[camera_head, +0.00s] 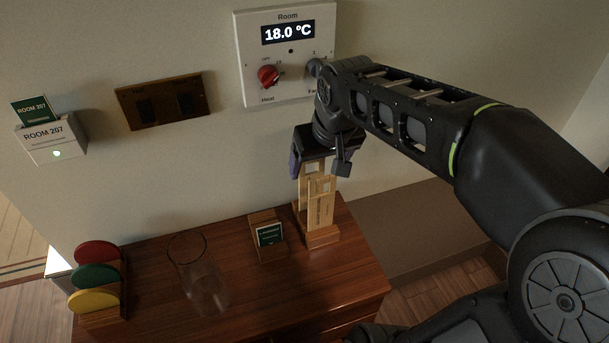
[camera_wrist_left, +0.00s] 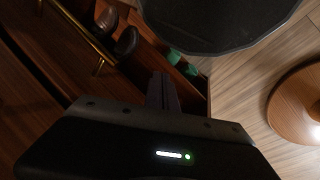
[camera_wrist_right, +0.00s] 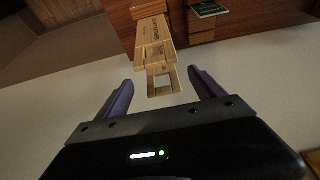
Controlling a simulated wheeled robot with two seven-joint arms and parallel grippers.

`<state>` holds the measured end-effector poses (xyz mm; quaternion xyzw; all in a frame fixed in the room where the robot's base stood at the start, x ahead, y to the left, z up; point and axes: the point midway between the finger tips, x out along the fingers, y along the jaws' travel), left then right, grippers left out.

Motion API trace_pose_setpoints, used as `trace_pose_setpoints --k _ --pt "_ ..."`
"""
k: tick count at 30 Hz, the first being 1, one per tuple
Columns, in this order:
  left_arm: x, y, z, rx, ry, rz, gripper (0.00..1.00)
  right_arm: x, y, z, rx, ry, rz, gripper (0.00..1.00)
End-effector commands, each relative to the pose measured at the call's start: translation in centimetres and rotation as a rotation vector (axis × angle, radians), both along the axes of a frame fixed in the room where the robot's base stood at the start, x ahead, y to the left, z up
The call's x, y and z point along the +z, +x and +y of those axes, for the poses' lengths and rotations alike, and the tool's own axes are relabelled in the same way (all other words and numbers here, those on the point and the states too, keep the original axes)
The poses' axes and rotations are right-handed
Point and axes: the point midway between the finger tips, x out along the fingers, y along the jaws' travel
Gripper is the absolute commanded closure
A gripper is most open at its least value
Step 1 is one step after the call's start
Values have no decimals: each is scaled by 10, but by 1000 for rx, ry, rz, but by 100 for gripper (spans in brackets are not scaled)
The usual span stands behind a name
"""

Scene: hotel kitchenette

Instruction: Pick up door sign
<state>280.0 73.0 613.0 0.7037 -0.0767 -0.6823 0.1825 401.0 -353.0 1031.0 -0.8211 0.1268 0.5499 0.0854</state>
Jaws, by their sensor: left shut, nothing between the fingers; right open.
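The door signs are pale wooden tags with a square cut-out near the top. They stand upright in a wooden holder (camera_head: 322,237) at the right end of the cabinet top. The front door sign (camera_head: 319,205) has lettering too small to read. My right gripper (camera_head: 312,172) is at the upper end of the signs. In the right wrist view the right gripper (camera_wrist_right: 158,88) is open, with the top of a door sign (camera_wrist_right: 163,80) between and slightly beyond its fingertips, touching neither. My left gripper (camera_wrist_left: 163,82) is shut and empty, away from the signs, in the left wrist view.
A card holder (camera_head: 268,238) with a green card stands left of the signs. A clear glass (camera_head: 200,275) and a rack of coloured discs (camera_head: 97,277) stand farther left. A thermostat (camera_head: 287,55), switch plate (camera_head: 163,101) and room-card reader (camera_head: 50,140) are on the wall.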

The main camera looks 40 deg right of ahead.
Motion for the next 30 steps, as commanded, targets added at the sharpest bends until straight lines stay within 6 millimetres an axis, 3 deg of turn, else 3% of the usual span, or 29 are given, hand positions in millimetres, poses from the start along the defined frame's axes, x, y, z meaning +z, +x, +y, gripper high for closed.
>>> trace_pose_setpoints --k 11,19,30 --pt "0 0 0 0 0 1 100 0 0 0 0 -1 0 22" --pt "1 0 0 0 0 1 100 -22 8 -3 0 0 2 22" --pt "2 0 0 0 0 0 100 -26 10 -3 0 -1 1 22"
